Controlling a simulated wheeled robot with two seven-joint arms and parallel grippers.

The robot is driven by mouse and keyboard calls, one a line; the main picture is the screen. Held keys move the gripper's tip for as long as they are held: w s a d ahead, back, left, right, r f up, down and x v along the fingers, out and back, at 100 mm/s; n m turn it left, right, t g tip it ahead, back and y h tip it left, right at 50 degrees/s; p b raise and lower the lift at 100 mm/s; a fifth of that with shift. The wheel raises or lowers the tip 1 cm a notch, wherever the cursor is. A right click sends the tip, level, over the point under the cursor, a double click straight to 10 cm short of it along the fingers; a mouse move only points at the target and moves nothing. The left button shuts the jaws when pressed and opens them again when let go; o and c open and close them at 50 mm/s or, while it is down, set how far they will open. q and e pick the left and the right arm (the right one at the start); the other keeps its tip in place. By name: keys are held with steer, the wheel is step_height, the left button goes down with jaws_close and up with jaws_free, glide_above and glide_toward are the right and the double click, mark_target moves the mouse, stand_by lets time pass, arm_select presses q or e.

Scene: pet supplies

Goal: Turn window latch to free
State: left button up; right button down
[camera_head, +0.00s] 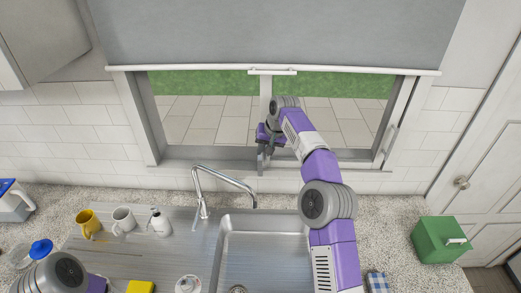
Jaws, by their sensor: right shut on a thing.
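The window (134,115) is behind the sink, with a pale frame and a middle post (266,84). My right gripper (264,158) reaches across the sink to the foot of the middle post, just above the sill. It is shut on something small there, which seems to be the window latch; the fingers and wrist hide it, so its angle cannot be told. My left arm shows only at the bottom left corner; its gripper is out of view.
A tap (222,178) rises left of my right arm, behind the sink (262,240). A yellow mug (88,222), a white mug (123,220) and a white bottle (159,222) stand left. A green box (440,240) is at right. A grey blind (270,35) hangs above.

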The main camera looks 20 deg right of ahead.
stand_by(0.4)
steer(key=c, duration=1.2)
jaws_free()
steer(key=shift+d, duration=0.1)
steer(key=shift+o, duration=0.2)
steer(key=v, duration=0.7)
steer(key=shift+r, duration=0.3)
